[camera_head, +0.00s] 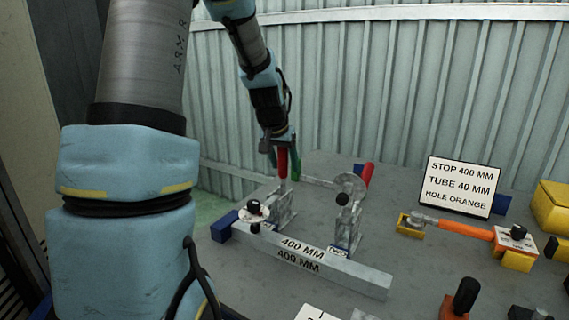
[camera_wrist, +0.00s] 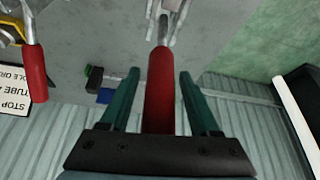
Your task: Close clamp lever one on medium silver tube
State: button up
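The medium silver tube (camera_head: 345,272), a square bar marked 400 MM, lies along the front of the bench. At its left end stands a clamp (camera_head: 277,207) with a round black-tipped spindle and an upright red lever handle (camera_head: 282,163). The lever handle also shows in the wrist view (camera_wrist: 160,92). My gripper (camera_wrist: 160,74) is open around this handle, with a green finger on each side and a visible gap at both. A second clamp (camera_head: 345,215), labelled TWO, stands to the right with its red handle (camera_head: 367,173) tilted back. The left clamp's label is not readable.
A sign (camera_head: 459,187) reads STOP 400 MM, TUBE 40 MM, HOLE ORANGE. An orange-handled clamp (camera_head: 465,230) lies at the right, near yellow blocks (camera_head: 551,207). A corrugated wall (camera_head: 400,90) closes off the back. A blue block (camera_head: 224,226) sits at the tube's left end.

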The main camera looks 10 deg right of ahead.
jog(key=b+v, duration=0.1)
jog(key=v, duration=0.9)
jog(key=shift+s+a+r, duration=0.15)
jog(key=shift+r, duration=0.2)
jog(key=s+a+f+n, duration=0.1)
jog(key=s+a+f, duration=0.2)
jog(key=s+a+f+n+g+y, duration=0.1)
jog(key=s+a+f, duration=0.2)
jog(key=shift+s+a+f, duration=0.15)
jog(key=shift+f, duration=0.25)
jog(key=s+a+f+n+g, duration=0.1)
jog(key=s+a+f, duration=0.2)
jog(key=s, duration=0.2)
jog(key=s+a+f+n+g+y+p, duration=0.1)
jog(key=s+a+f, duration=0.2)
jog(key=s, duration=0.2)
jog(key=shift+f, duration=0.35)
